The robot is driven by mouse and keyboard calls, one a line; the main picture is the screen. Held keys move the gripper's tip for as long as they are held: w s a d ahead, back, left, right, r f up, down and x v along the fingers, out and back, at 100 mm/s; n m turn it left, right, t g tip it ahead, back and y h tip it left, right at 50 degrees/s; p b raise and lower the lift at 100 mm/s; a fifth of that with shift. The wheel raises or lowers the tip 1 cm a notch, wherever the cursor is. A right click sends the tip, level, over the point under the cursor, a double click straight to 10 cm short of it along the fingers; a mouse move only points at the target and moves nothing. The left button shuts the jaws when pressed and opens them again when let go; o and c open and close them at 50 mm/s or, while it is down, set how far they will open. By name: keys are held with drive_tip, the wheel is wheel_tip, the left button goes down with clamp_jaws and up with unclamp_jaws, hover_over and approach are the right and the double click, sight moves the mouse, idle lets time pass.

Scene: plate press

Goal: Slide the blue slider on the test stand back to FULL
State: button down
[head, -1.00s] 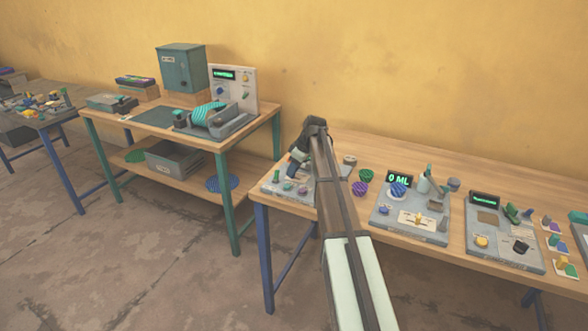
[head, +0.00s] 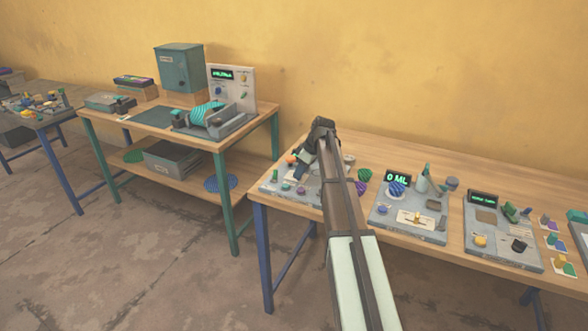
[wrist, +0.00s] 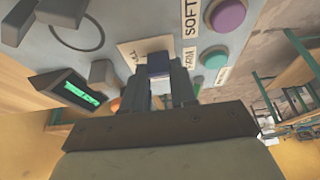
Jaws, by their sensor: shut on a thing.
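The blue slider (wrist: 159,64) shows in the wrist view between the fingertips of my gripper (wrist: 160,82), which is shut on it. A pale label strip (wrist: 135,52) beside it ends in "LL"; its other letters are hidden. The grey test stand (wrist: 130,15) fills the upper wrist view. In the head view the stand (head: 270,187) is at the left end of the near bench, and my gripper (head: 303,168) reaches down over it. My arm hides part of the stand there, so the slider's exact place along its track is unclear.
A purple button (wrist: 228,14) and a teal button (wrist: 215,57) sit close beside the slider, near labels "SOFT" and "FIRM". A green-lit display (wrist: 80,92) and an orange part (wrist: 115,103) are on the other side. More panels, one reading "0 ML" (head: 398,178), stand right of my arm.

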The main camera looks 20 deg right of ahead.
drive_tip(key=shift+s+d, duration=0.15)
drive_tip(key=c, duration=0.9)
unclamp_jaws()
drive_tip(key=v, duration=1.4)
drive_tip(key=shift+f, duration=0.1)
